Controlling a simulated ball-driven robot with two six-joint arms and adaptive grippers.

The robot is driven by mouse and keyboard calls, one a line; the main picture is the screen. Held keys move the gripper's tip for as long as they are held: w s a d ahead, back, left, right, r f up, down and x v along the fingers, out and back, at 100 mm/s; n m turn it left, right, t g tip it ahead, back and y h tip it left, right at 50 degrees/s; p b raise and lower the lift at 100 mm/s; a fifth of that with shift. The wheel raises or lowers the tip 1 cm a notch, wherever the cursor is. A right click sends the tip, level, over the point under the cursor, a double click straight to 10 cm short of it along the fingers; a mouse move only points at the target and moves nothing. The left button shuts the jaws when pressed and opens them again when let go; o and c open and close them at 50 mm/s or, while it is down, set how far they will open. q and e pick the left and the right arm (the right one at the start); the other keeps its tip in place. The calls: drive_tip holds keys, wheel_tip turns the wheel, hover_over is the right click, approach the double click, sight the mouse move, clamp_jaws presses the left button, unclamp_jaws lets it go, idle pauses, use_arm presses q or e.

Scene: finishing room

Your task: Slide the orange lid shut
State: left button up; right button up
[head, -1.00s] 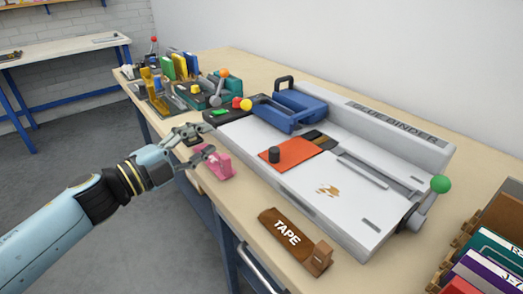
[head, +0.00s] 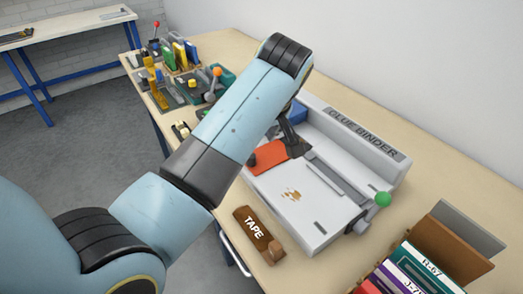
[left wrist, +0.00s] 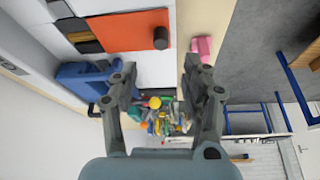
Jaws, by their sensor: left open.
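The orange lid (head: 272,153) lies flat on the white glue binder (head: 322,222), partly hidden by my left arm in the head view. It also shows in the left wrist view (left wrist: 122,32), with a dark round knob (left wrist: 161,39) near one end. Beside its other end is a dark brown opening (left wrist: 86,36). My left gripper (left wrist: 160,78) is open and empty, its fingers spread, with the lid and knob above the fingertips in the wrist picture. In the head view only part of the gripper (head: 294,138) shows behind the arm. My right gripper is out of view.
A brown TAPE block (head: 256,231) lies in front of the binder. A green-knobbed lever (head: 374,207) stands at its right. A blue part (left wrist: 84,78) and a pink object (left wrist: 201,49) are near the gripper. Folders (head: 425,272) stand at front right.

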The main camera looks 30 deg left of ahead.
sight(267, 152)
use_arm(q)
drive_tip(key=x, duration=1)
drive_tip(key=shift+a, duration=0.15)
clamp_jaws()
